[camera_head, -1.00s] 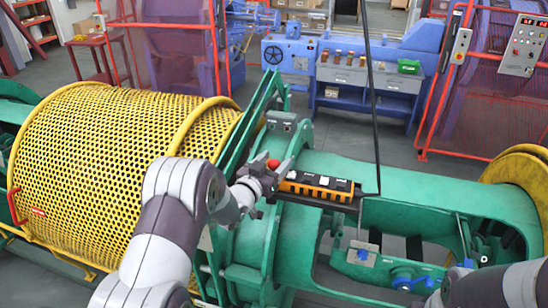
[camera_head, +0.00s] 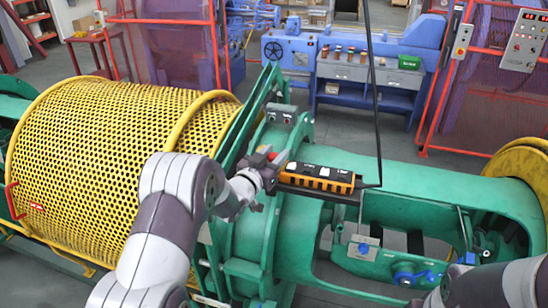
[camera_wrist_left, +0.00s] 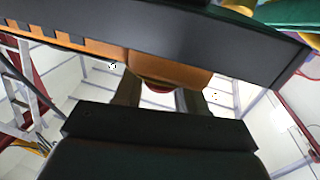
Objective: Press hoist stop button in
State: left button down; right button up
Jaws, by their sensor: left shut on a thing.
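The orange and black hoist pendant (camera_head: 318,180) hangs on a black cable above the green machine frame, lying nearly level. My left gripper (camera_head: 275,162) is at the pendant's left end, with a bit of red showing between its fingers. In the left wrist view the pendant (camera_wrist_left: 170,65) crosses the top. The red stop button (camera_wrist_left: 160,88) sits at its orange end, between the two fingers of my left gripper (camera_wrist_left: 160,97), which are shut on it. Most of the button is hidden, so how far in it is cannot be told. My right gripper is out of view.
A yellow perforated drum (camera_head: 110,150) stands at left, close to my left arm. The green machine frame (camera_head: 430,185) runs below and right of the pendant. A blue workbench (camera_head: 365,85) and red-framed guards (camera_head: 445,80) stand behind. A control box (camera_head: 523,45) is at upper right.

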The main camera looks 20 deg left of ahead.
pick_arm(q)
jog(key=c, duration=0.8)
grip_release()
jog(key=shift+f, duration=0.3)
jog(key=shift+o, duration=0.4)
jog(key=shift+w, duration=0.1)
